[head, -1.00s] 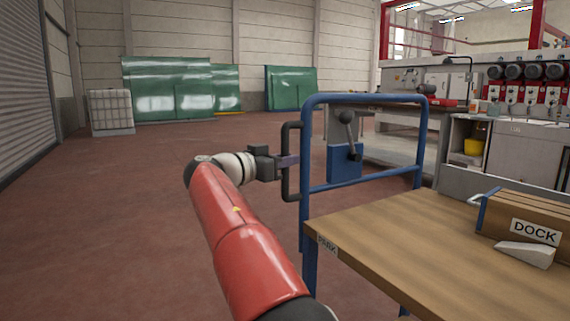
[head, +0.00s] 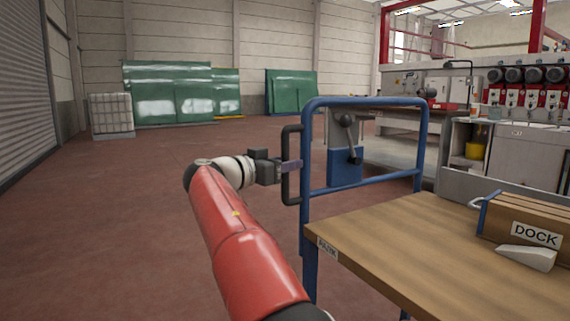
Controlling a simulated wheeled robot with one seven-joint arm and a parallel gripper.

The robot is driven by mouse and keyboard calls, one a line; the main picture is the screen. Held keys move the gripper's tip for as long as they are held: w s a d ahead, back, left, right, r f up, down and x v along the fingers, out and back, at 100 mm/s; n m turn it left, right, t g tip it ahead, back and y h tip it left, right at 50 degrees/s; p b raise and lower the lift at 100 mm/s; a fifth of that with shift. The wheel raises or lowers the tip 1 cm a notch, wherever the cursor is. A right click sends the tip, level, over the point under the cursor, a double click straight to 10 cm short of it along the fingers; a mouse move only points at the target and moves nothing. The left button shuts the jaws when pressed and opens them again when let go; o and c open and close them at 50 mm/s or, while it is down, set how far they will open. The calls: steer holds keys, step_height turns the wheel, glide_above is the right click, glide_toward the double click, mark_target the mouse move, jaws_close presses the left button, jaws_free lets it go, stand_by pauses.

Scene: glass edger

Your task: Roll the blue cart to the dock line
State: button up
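The blue cart shows as a blue tubular frame (head: 422,150) in the middle right, with a black handle (head: 285,135) on its left side. My gripper (head: 291,166) reaches in from the left, its fingers crossing the handle's upright bar. The fingers are seen edge-on, so any gap around the bar is hidden. A blue box (head: 345,170) with a black lever sits inside the frame. The cart's wheels are out of view. No dock line on the floor can be made out.
A wooden box (head: 500,215) with a DOCK sign (head: 536,235) and a pale wedge (head: 525,257) sit on the wooden top. Machinery (head: 525,95) and a grey cabinet (head: 525,150) stand at right. Open red floor (head: 110,220) lies at left, before green panels (head: 170,95).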

steer(key=v, duration=0.7)
steer(key=shift+s+a+b, duration=0.3)
